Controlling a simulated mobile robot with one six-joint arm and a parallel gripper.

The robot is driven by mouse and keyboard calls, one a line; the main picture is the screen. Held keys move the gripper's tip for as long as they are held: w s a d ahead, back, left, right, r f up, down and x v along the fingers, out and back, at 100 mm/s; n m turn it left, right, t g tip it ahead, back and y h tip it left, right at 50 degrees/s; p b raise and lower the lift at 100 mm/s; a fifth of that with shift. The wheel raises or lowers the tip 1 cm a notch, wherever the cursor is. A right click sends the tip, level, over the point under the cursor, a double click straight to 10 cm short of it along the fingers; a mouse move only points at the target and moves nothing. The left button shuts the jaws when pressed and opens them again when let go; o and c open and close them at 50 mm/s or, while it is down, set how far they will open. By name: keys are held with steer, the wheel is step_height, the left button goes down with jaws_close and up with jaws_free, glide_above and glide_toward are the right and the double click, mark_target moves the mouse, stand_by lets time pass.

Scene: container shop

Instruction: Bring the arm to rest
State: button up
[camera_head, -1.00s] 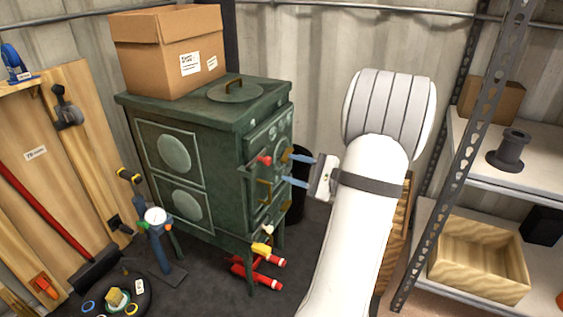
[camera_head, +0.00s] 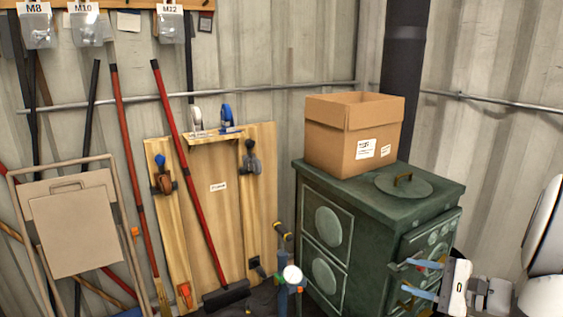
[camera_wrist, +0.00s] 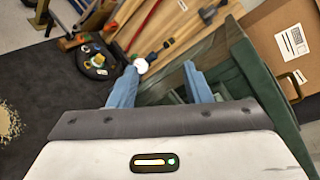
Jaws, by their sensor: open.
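My gripper (camera_head: 412,279) is at the lower right of the head view, in front of the green stove (camera_head: 330,238). Its two blue fingers are apart with nothing between them. In the wrist view my gripper (camera_wrist: 160,84) points past the stove's green side (camera_wrist: 258,85) toward the floor and the wooden board. The white arm shows at the right edge of the head view. The fingers overlap the stove front in the picture; I cannot tell whether they touch it.
A cardboard box (camera_head: 335,148) and a round lid (camera_head: 403,185) sit on the stove. A wooden board (camera_head: 215,235) with tools leans on the wall at left. A pump with a white gauge (camera_head: 292,276) stands beside the stove.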

steer(key=s+a+r+n+g+h+p, duration=0.2)
steer(key=s+a+r+n+g+p, duration=0.2)
steer(key=a+r+g+p, duration=0.25)
steer(key=s+a+r+n+g+h+p, duration=0.1)
steer(key=s+a+r+n+g+p, duration=0.2)
steer(key=s+a+r+n+p, duration=0.5)
steer(key=s+a+r+n+h+p, duration=0.1)
steer(key=a+r+n+h+p, duration=0.1)
steer(key=r+p, duration=0.3)
steer(key=s+a+r+n+t+h+p, duration=0.1)
steer(key=a+r+n+h+p, duration=0.1)
steer(key=r+h+p, duration=0.3)
step_height(320, 180, up, 3)
steer(key=shift+a+r+n+h+p, duration=0.15)
steer(key=shift+n+h+p, duration=0.15)
steer(key=shift+n+p, duration=0.35)
